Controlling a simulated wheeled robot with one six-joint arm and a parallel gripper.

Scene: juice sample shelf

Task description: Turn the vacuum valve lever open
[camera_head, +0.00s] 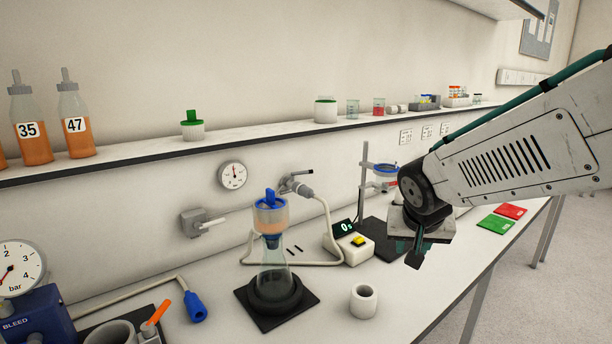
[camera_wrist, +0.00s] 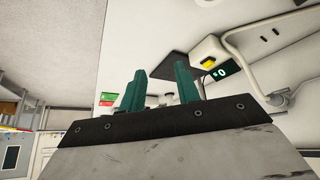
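A grey valve block with a pale lever (camera_head: 207,224) is mounted on the wall below the shelf, left of the flask. The lever points right, roughly level. A metal tap (camera_head: 294,184) with a hose is on the wall right of it; which of the two is the vacuum valve is not labelled. A round dial gauge (camera_head: 232,176) hangs above them. My gripper (camera_head: 415,258) hangs over the right part of the bench, well right of both valves and touching nothing. In the wrist view its two teal fingers (camera_wrist: 158,80) stand apart with nothing between them.
A filter flask (camera_head: 273,270) on a black base stands between my gripper and the wall valve. A white cup (camera_head: 363,301), a timer (camera_head: 348,243), and a blue bleed unit (camera_head: 35,316) are on the bench. An orange lever (camera_head: 157,312) sticks up at front left. The shelf overhangs.

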